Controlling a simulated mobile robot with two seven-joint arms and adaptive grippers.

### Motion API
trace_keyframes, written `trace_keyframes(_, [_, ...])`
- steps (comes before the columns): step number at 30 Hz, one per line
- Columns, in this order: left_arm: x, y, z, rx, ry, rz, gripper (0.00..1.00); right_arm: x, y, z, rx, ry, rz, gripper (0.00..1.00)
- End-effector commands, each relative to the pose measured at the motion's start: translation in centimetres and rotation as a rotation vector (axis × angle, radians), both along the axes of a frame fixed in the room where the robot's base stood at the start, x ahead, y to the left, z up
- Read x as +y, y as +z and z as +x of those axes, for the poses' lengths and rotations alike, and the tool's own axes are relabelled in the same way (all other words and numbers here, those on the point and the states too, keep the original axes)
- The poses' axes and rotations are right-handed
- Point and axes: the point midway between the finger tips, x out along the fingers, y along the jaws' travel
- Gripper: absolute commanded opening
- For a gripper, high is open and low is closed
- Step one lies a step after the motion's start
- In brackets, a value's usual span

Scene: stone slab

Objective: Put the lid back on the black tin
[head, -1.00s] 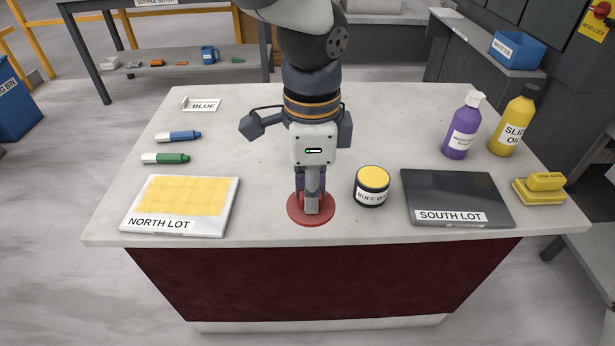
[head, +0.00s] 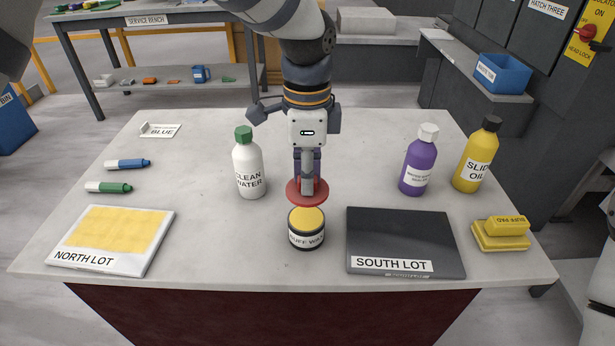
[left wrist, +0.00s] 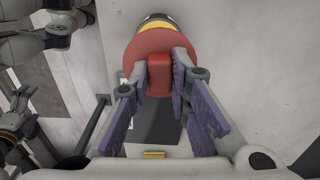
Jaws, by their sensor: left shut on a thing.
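The black tin (head: 306,238), labelled as buff wax, stands upright and open on the slab, its yellow contents showing. My left gripper (head: 307,180) is shut on the knob of the red round lid (head: 293,191). It holds the lid off the slab, just above and behind the tin in the head view, apart from it as far as I can tell. In the left wrist view the lid (left wrist: 137,52) covers part of the tin, whose yellow top (left wrist: 155,27) shows past its edge. What looks like my right gripper (left wrist: 18,118) is at that view's left edge, its jaws unclear.
A white bottle (head: 249,172) stands close left of the lid. The dark South Lot panel (head: 405,235) lies right of the tin, the North Lot panel (head: 110,240) far left. Purple (head: 418,165) and yellow (head: 474,160) bottles stand back right. The slab between the tin and North Lot is clear.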

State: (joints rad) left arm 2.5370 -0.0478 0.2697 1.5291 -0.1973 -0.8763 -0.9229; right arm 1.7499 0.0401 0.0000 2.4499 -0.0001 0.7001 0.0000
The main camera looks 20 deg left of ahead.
Motion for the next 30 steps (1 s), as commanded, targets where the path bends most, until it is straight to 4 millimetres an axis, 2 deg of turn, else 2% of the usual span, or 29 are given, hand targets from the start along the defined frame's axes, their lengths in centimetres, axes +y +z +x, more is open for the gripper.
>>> trace_keyframes(6, [0.0,-3.2,-0.1,0.012,0.000,0.001,0.00,0.0,-1.0,-1.2,0.043,0.000,0.001,1.00])
trace_keyframes(12, [0.0,-5.2,-0.1,0.007,0.000,0.000,0.00,0.0,-1.5,-1.6,0.059,0.000,0.000,1.00])
trace_keyframes(18, [0.0,-6.1,0.0,0.002,0.001,0.000,0.00,0.0,-1.5,-1.7,0.062,0.000,0.001,1.00])
trace_keyframes(30, [0.0,-6.1,0.0,0.001,0.000,0.000,0.00,0.0,-1.5,-1.6,0.061,0.000,0.000,1.00])
